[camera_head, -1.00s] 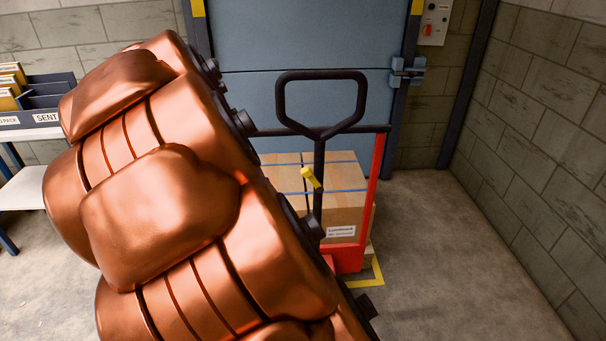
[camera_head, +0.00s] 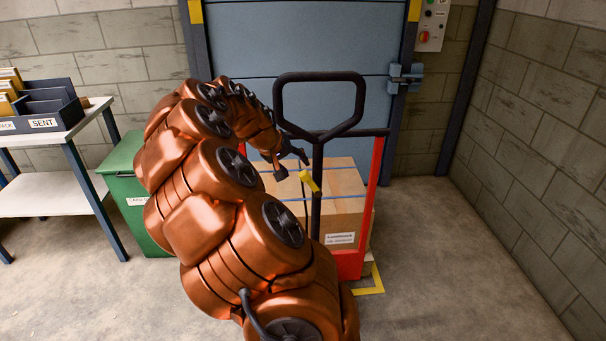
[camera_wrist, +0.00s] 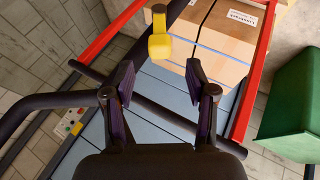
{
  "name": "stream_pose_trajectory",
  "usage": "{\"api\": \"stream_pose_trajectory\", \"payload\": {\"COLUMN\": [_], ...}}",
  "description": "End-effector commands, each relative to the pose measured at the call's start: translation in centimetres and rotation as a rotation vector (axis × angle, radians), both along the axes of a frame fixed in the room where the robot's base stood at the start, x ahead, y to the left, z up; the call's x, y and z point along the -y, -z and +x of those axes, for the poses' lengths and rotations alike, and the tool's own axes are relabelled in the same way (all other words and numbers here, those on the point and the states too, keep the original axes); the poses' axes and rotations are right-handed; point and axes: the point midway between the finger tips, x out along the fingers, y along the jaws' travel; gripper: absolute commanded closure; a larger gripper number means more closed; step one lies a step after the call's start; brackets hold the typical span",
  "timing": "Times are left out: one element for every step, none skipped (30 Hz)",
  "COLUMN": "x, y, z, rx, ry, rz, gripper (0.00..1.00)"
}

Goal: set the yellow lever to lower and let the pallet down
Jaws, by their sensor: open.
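The yellow lever (camera_head: 310,182) sits on the dark tiller post of the pallet jack, below its looped black handle (camera_head: 320,78). In the wrist view the yellow lever (camera_wrist: 160,42) lies just beyond the fingertips, roughly midway between them and not touched. My gripper (camera_head: 290,165) is left of the lever in the head view; in the wrist view my gripper (camera_wrist: 160,75) has its two fingers apart and empty. The load, a strapped cardboard box (camera_head: 342,215), stands behind the post. The pallet under it is mostly hidden.
The jack's red frame (camera_head: 374,170) rises right of the box. A green bin (camera_head: 135,190) and a white table (camera_head: 45,195) with a tray stand at left. A blue door (camera_head: 290,45) is behind. The floor at right is clear.

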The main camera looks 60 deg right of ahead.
Motion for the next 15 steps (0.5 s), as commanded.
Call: {"api": "stream_pose_trajectory", "payload": {"x": [0.4, 0.6, 0.9, 1.2, 1.4, 1.8, 2.1, 2.3, 2.7, 2.9, 3.0, 3.2, 3.3, 3.4, 3.5], "y": [0.5, 0.8, 1.2, 1.6, 1.9, 2.4, 2.7, 3.1, 3.5, 3.8, 4.1, 4.4, 4.6, 4.8, 4.9], "z": [-0.2, -0.2, -0.3, -0.4, -0.4, -0.5, -0.6, -0.6, -0.7, -0.7, -0.8, -0.8, -0.9, -0.9, -0.9], "rx": [-0.002, -0.003, -0.003, -0.004, -0.004, -0.003, -0.002, -0.001, -0.001, -0.002, -0.002, -0.002, -0.002, -0.002, -0.003], "ry": [0.002, 0.001, 0.001, 0.002, 0.002, 0.002, 0.003, 0.002, 0.002, 0.001, 0.001, 0.002, 0.002, 0.002, 0.002], "rz": [0.001, 0.001, 0.001, 0.001, 0.001, 0.002, 0.001, 0.001, 0.001, 0.001, 0.002, 0.003, 0.003, 0.003, 0.002], "gripper": [0.44, 0.44, 0.44, 0.44, 0.44, 0.44, 0.44, 0.44, 0.44, 0.44, 0.44, 0.44, 0.44, 0.44, 0.44]}}
